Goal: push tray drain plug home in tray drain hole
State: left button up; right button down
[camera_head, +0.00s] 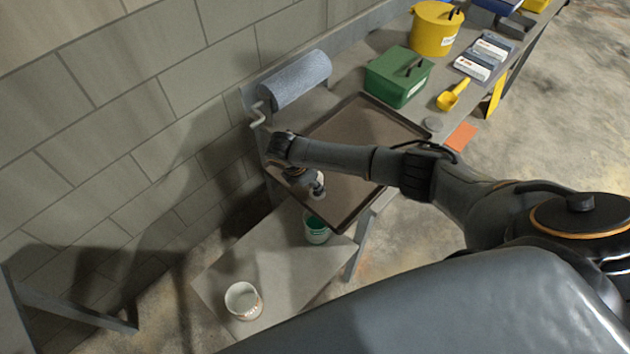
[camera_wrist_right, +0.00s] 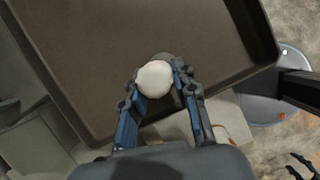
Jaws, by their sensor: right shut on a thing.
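The brown tray (camera_head: 365,125) lies on the bench end, its near corner toward the lower table; it also fills the top of the right wrist view (camera_wrist_right: 150,25). My right gripper (camera_head: 318,190) is over the tray's near-left part. In the right wrist view my right gripper (camera_wrist_right: 160,80) is shut on a rounded white thing (camera_wrist_right: 154,79), probably the tray drain plug. A grey edge shows just behind it. The drain hole is hidden, so I cannot tell whether the plug is in it. A dark forked shape (camera_wrist_right: 302,166), perhaps my left gripper, shows at the lower right edge.
A blue paper roll (camera_head: 295,80) is on the wall side. A green box (camera_head: 398,76), yellow scoop (camera_head: 452,95) and yellow bucket (camera_head: 436,28) stand beyond the tray.

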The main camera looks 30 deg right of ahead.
jog(key=shift+f+b, duration=0.75)
jog(key=shift+f, duration=0.45)
jog(key=c, duration=1)
grip_release()
jog(key=shift+o, duration=0.2)
jog(key=v, duration=1.2)
